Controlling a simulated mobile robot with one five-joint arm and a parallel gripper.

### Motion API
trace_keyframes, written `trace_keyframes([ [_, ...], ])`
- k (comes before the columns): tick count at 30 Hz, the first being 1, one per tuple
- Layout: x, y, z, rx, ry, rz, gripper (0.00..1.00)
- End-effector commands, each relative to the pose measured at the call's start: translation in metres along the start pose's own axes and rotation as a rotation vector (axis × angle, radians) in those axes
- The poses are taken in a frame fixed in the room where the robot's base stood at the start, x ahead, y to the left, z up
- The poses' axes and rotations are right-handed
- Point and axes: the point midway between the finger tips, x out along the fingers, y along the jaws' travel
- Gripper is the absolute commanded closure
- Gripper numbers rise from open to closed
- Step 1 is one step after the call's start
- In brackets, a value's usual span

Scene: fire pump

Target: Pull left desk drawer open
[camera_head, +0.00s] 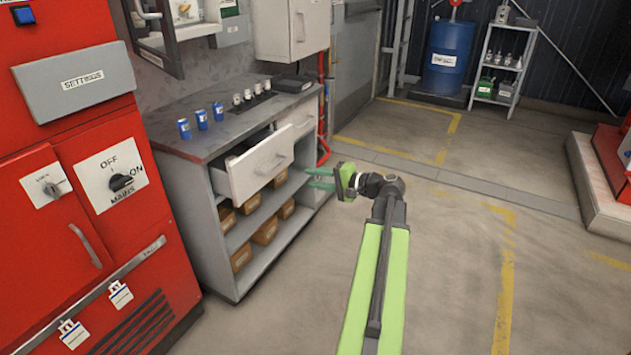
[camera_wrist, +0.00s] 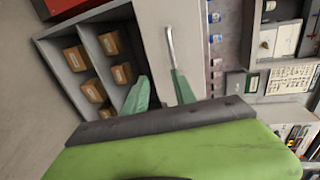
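The desk's left drawer (camera_head: 262,168) is pulled partway out, showing its dark inside. Its white front has a bar handle (camera_head: 270,163). In the wrist view the drawer front (camera_wrist: 152,32) and handle (camera_wrist: 169,43) lie beyond my fingers. My gripper (camera_head: 308,178) is to the right of the drawer front and is open and empty. Its two green fingers also show apart in the wrist view (camera_wrist: 156,82). One fingertip appears close to the handle's end; I cannot tell whether they touch. The right drawer (camera_head: 300,117) looks shut.
The grey desk top (camera_head: 180,104) holds blue cans (camera_head: 202,120) and smaller items. Brown boxes (camera_head: 264,231) sit on the shelves below. A red cabinet (camera_head: 90,150) stands at left. Red pipes (camera_head: 324,120) run beside the desk's right end. The floor (camera_head: 440,250) at right is clear.

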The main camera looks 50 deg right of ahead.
Motion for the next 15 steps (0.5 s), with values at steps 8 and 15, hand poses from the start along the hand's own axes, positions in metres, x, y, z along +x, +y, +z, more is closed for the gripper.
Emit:
trace_keyframes([
  [8,0.0016,-0.0003,0.0002,0.000,0.000,0.000,0.69],
  [15,0.0016,-0.0003,0.0004,0.000,-0.001,0.000,1.00],
])
